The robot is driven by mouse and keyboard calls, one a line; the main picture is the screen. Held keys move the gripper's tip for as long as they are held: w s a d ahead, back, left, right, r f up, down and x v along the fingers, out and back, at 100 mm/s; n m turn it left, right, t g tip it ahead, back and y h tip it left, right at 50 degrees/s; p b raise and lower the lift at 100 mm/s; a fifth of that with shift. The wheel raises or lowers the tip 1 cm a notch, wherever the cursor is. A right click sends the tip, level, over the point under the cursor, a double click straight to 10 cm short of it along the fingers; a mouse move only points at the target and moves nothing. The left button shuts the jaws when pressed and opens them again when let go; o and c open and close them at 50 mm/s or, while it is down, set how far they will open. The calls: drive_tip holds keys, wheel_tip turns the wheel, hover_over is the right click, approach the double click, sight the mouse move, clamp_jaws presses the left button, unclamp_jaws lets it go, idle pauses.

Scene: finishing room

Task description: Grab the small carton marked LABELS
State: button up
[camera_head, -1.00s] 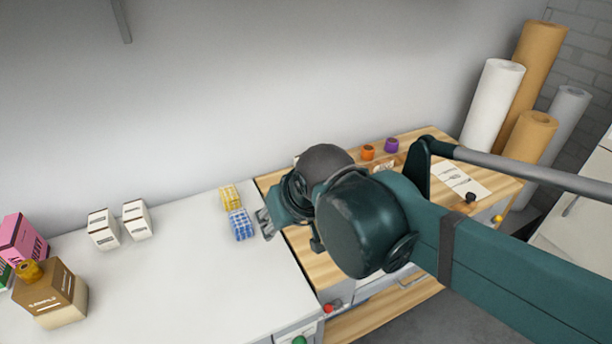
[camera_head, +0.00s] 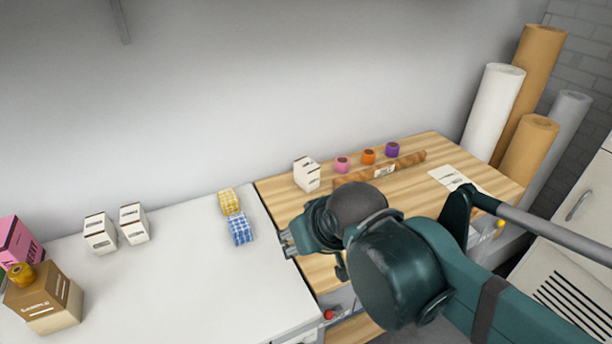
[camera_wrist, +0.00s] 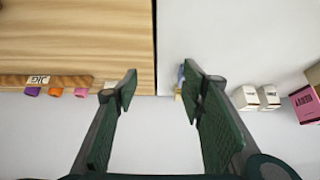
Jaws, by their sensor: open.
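Three small white cartons show, with printing too small to read, so I cannot tell which is marked LABELS. Two stand side by side on the white table: a left carton (camera_head: 100,234) and a right carton (camera_head: 134,224). The wrist view shows this pair (camera_wrist: 244,98) right of my fingers. A third white carton (camera_head: 307,174) stands on the wooden bench; in the wrist view it is mostly hidden by a finger. My gripper (camera_head: 287,244) is open and empty, near the seam between table and bench, apart from all three cartons. It also shows in the wrist view (camera_wrist: 160,86).
Yellow (camera_head: 229,202) and blue (camera_head: 240,229) checked blocks lie near my gripper. A brown box (camera_head: 45,302) with a yellow roll on top and a pink box (camera_head: 20,245) stand far left. Pink, orange and purple rolls (camera_head: 392,149) line the bench. The white table's middle is clear.

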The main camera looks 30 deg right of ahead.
drive_tip(key=shift+o, duration=0.4)
drive_tip(key=o, duration=0.8)
drive_tip(key=shift+o, duration=0.2)
